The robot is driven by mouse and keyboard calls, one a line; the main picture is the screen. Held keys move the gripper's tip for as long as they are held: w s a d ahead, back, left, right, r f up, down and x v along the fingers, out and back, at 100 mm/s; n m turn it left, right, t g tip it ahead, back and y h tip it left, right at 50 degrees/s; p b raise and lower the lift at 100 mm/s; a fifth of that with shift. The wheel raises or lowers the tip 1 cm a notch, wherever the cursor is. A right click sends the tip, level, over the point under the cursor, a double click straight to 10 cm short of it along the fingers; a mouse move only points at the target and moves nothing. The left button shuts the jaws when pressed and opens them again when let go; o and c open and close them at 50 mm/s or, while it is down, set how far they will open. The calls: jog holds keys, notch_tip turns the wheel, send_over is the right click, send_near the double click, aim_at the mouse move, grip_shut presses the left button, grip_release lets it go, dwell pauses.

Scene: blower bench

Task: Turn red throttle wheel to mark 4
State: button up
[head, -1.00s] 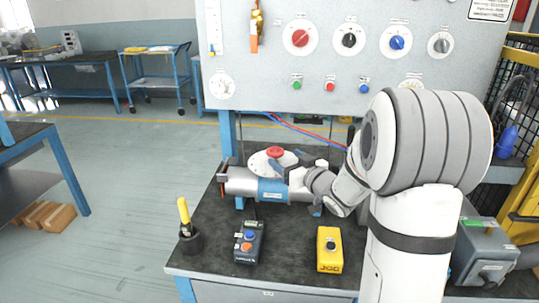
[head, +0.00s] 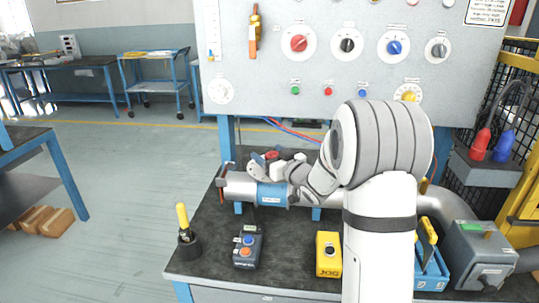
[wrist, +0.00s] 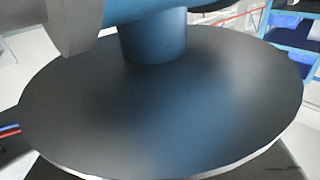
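The red throttle wheel (head: 272,155) shows as a small red patch behind the blue-banded pipe (head: 272,194) on the bench, in the head view. My gripper (head: 274,163) is at the wheel, its grey and white parts on both sides of the red. They hide most of the wheel and the white disc around it, so marks and pointer cannot be read. I cannot tell whether the fingers touch the wheel. The wrist view shows a large dark disc (wrist: 160,115) with a blue post (wrist: 153,38); no red wheel shows there.
The panel behind carries several dials, among them a red knob (head: 299,43) and a yellow one (head: 407,95). A blue tray (head: 431,272) is at right.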

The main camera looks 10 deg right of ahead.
jog(key=c, duration=0.9)
jog(key=shift+a, duration=0.1)
jog(key=shift+c, duration=0.3)
jog(key=shift+b, duration=0.3)
jog(key=shift+f+h+b, duration=0.1)
jog(key=shift+h+b, duration=0.2)
jog(key=shift+b, duration=0.05)
